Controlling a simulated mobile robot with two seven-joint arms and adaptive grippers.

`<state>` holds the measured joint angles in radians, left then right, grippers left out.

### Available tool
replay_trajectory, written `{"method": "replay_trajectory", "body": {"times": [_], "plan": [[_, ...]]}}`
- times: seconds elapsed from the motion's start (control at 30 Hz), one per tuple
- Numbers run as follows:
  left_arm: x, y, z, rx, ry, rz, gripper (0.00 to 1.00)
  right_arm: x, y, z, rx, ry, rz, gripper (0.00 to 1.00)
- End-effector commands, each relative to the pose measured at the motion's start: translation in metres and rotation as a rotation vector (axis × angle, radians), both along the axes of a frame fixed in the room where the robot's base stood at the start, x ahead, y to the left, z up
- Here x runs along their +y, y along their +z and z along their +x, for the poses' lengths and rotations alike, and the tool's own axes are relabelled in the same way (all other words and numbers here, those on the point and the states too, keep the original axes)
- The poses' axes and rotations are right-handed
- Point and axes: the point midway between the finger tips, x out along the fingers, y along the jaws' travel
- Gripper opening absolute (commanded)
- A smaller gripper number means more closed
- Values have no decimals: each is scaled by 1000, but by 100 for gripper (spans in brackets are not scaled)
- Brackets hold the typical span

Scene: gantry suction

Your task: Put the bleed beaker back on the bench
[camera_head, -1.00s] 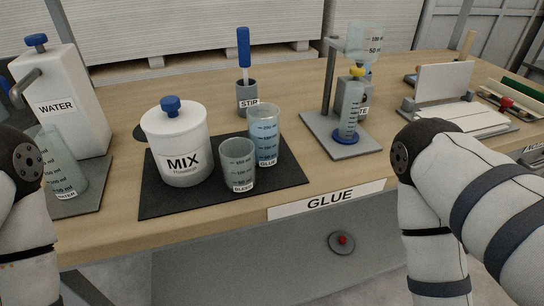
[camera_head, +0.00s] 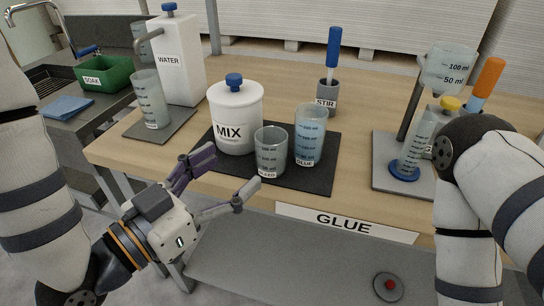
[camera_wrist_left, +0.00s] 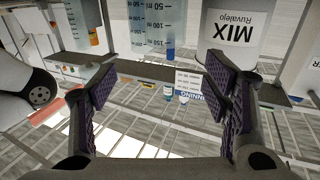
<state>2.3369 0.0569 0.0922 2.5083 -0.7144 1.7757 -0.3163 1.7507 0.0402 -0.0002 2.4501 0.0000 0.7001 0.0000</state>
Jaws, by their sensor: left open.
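The bleed beaker (camera_head: 271,153), a clear cup with a partly readable label, stands upright on the dark mat (camera_head: 310,180) on the bench (camera_head: 130,152). It is in front of the MIX jar (camera_head: 235,120) and left of the bluish glue beaker (camera_head: 309,136). My left gripper (camera_head: 227,180) is open and empty, in front of and left of the bleed beaker, near the bench's front edge. In the left wrist view, an upside-down beaker image (camera_wrist_left: 150,28), seemingly the bleed beaker, shows beyond the open fingers (camera_wrist_left: 160,88). My right gripper is out of view.
A STIR cup (camera_head: 327,97) stands behind the mat. A WATER jug (camera_head: 176,62) and another beaker (camera_head: 150,105) stand at the left. A stand with a funnel (camera_head: 450,70) and cylinder (camera_head: 412,150) is at the right. The GLUE sign (camera_head: 345,222) hangs along the front edge.

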Motion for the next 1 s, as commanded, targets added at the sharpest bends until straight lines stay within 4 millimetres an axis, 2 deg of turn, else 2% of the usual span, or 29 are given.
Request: {"method": "replay_trajectory", "body": {"times": [0.03,0.13,0.2,0.43,0.6,0.7,0.9,0.97,1.0], "plan": [[-4,-7,6,7,-2,-3,70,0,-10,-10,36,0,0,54],[-17,-11,20,11,-4,-2,70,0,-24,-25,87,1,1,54],[-28,-5,33,2,-3,-2,70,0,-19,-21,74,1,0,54],[-48,-2,59,1,-2,-1,70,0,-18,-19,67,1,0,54],[-66,-2,86,2,-2,-1,70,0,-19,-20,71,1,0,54],[-72,-2,93,4,0,0,70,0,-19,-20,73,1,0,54],[-72,-2,94,5,0,0,70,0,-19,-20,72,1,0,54],[-72,-2,94,5,0,0,58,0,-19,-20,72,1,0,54],[-72,-2,94,5,0,0,49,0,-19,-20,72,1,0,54]]}}
